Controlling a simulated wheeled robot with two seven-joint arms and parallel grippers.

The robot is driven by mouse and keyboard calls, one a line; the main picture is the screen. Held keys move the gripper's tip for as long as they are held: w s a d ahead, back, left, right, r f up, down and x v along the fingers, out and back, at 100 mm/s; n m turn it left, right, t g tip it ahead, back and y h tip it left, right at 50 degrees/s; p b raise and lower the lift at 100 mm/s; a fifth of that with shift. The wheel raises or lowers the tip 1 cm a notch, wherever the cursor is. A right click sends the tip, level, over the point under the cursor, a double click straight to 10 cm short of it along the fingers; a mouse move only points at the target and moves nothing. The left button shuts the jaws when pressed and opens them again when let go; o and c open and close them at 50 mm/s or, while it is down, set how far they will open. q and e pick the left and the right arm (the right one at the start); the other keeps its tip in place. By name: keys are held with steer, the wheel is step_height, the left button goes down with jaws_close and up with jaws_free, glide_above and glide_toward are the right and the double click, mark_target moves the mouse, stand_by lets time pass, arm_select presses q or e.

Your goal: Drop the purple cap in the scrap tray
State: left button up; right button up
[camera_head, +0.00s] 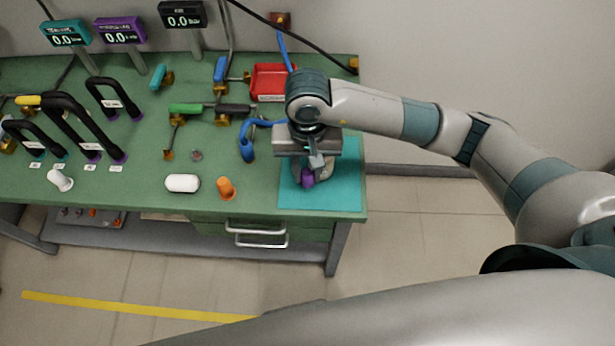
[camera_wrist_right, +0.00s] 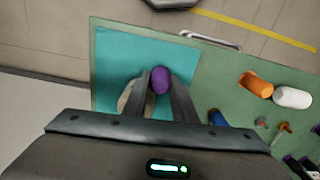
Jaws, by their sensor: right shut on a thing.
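The purple cap (camera_head: 308,179) is between the fingers of my right gripper (camera_head: 311,168), above the teal mat (camera_head: 343,192) at the bench's right end. In the right wrist view the purple cap (camera_wrist_right: 160,79) sits at the fingertips, and the gripper (camera_wrist_right: 159,92) is shut on it. I cannot tell whether the cap touches the mat. A red tray (camera_head: 254,86), apparently the scrap tray, stands at the back of the bench, behind and left of my right gripper. The arm is close to its right side. My left gripper is not in view.
A beige object (camera_wrist_right: 124,95) is beside the fingers, partly hidden. An orange piece (camera_head: 226,188), a white capsule shape (camera_head: 182,183) and a white cone-like piece (camera_head: 60,180) lie left along the front. A blue hose (camera_head: 246,145) and valves stand between mat and tray.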

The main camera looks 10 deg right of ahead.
mark_target(307, 180)
step_height(307, 180, down, 3)
steer(key=shift+s+f+p, duration=0.1)
steer(key=shift+f+p, duration=0.05)
steer(key=shift+p, duration=0.6)
steer(key=shift+f, duration=0.15)
steer(key=shift+f+b, duration=0.2)
steer(key=shift+b, duration=0.15)
steer(key=o, duration=1)
steer(key=shift+o, duration=0.2)
steer(key=shift+r, duration=0.15)
